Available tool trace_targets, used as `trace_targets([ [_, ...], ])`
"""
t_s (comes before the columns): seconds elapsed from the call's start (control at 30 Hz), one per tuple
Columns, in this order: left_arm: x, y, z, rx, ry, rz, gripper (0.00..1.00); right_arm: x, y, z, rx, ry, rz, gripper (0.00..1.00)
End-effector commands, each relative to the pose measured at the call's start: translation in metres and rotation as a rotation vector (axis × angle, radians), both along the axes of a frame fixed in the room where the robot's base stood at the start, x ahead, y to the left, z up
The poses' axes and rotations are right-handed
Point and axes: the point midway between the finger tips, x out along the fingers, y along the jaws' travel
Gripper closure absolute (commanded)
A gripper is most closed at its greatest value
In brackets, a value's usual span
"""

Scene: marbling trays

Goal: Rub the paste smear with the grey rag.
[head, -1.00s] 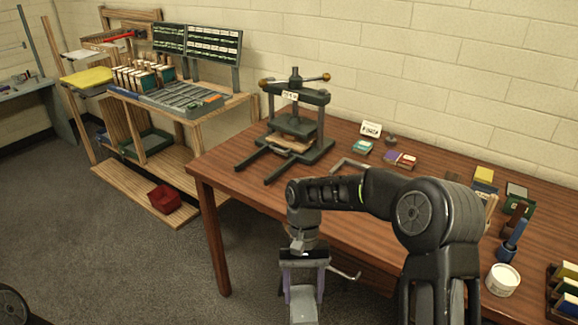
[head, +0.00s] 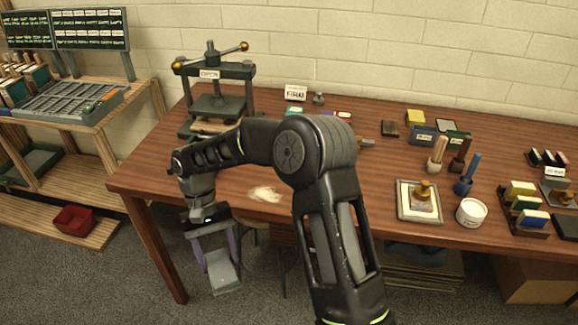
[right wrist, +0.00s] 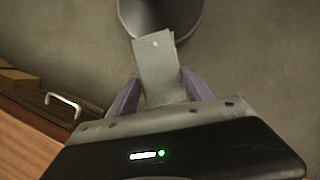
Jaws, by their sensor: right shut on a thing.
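The pale cream paste smear (head: 265,194) lies on the brown wooden table (head: 150,180) near its front edge, in the head view. My right gripper (head: 216,256) is shut on the grey rag (head: 223,275), which hangs as a flat piece from between the purple fingers. It is out in front of the table edge, left of the smear and apart from it. The right wrist view shows the rag (right wrist: 158,62) between the fingers (right wrist: 162,92) with the floor behind it. My left gripper is not in view.
A bookbinding press (head: 212,92) stands behind my right arm. A framed tray with a brass-coloured stamp (head: 404,213), a white tub (head: 471,212) and brush holders stand to the right. A drawer handle (right wrist: 63,103) shows on the table front. The tabletop around the smear is mostly clear.

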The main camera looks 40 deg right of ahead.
Motion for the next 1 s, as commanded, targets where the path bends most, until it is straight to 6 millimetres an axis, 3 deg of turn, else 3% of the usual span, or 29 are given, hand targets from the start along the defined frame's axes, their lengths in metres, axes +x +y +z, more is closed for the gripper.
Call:
trace_targets([
  [0.13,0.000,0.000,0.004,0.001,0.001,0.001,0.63,0.003,-0.007,0.003,0.000,-0.001,-0.067,0.74],
  [0.27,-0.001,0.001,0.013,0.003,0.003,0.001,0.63,0.015,-0.030,0.013,0.000,-0.002,-0.311,0.74],
  [0.47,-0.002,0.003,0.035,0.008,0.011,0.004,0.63,0.041,-0.104,0.039,0.000,-0.003,-0.979,0.74],
  [0.7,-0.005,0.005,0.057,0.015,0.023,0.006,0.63,0.055,-0.217,0.074,0.002,-0.004,-1.788,0.74],
  [0.83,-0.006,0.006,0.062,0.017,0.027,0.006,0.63,0.054,-0.257,0.086,0.003,-0.002,-2.051,0.74],
  [1.0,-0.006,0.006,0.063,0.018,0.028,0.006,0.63,0.052,-0.277,0.091,0.003,0.001,-2.180,0.74],
])
